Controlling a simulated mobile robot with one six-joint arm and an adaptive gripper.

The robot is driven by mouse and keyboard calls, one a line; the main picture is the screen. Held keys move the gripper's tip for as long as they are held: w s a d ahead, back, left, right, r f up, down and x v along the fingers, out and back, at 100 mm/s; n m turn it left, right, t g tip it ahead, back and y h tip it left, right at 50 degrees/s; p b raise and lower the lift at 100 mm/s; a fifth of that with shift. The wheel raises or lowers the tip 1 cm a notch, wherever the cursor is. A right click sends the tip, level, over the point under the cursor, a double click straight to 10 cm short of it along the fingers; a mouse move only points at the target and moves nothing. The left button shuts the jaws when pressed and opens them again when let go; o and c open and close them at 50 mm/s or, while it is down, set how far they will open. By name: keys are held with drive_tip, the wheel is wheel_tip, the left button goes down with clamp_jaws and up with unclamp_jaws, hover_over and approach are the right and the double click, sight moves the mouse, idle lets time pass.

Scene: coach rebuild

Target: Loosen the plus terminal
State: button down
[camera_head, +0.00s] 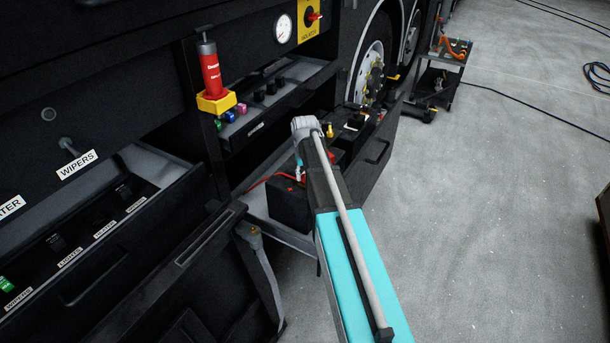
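A black battery (288,206) sits on a pulled-out tray (283,236) low in the coach's side. A red cable (262,181) runs to its top from the left. Small red and pale parts show at the battery's top, close to my arm. They are too small to tell which is the plus terminal, its clamp or part of my gripper. My teal and dark arm reaches over the battery from the lower right and hides its right part. My gripper cannot be made out clearly, nor whether it touches anything.
A red cylinder in a yellow holder (216,102) stands at the open bay's left. An open switch drawer (90,240) and a panel (180,285) stick out at lower left. A wheel (372,72) and a tool cart (438,75) are behind.

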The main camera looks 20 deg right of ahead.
drive_tip(key=shift+c, duration=1.5)
unclamp_jaws()
drive_tip(key=shift+m, duration=0.3)
drive_tip(key=shift+m, duration=1.7)
drive_tip(key=m, duration=0.8)
drive_tip(key=shift+m, duration=0.3)
drive_tip(key=m, duration=0.4)
drive_tip(key=shift+r+m, duration=0.25)
drive_tip(key=shift+m, duration=0.15)
wheel_tip(320, 180, up, 13)
drive_tip(key=p, duration=1.3)
drive_tip(key=shift+r+p, duration=0.15)
drive_tip(key=shift+p, duration=0.25)
